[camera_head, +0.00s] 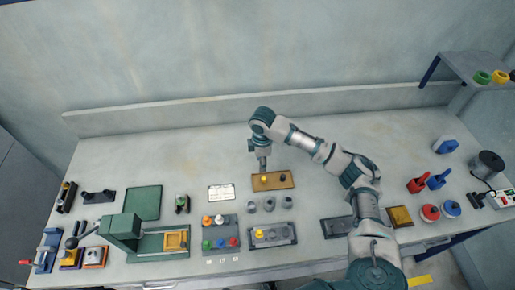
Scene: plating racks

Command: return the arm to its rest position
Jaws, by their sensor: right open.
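My right arm comes in from the lower right and reaches over the bench. My right gripper (262,164) points down at the back edge of a brown tray (290,181). It is open, and I see nothing in it. The fingertips are small, so I cannot tell whether they touch the tray. On the tray are a yellow piece (264,178) and a dark piece (283,177). My left gripper is not in view.
In front stand several grey cylinders (269,204), a grey rack (273,236) and a rack with coloured pieces (220,243). A green press (122,228) stands at left. Red and blue items (417,185) and a dark pot (487,164) stand at right. The back of the bench is clear.

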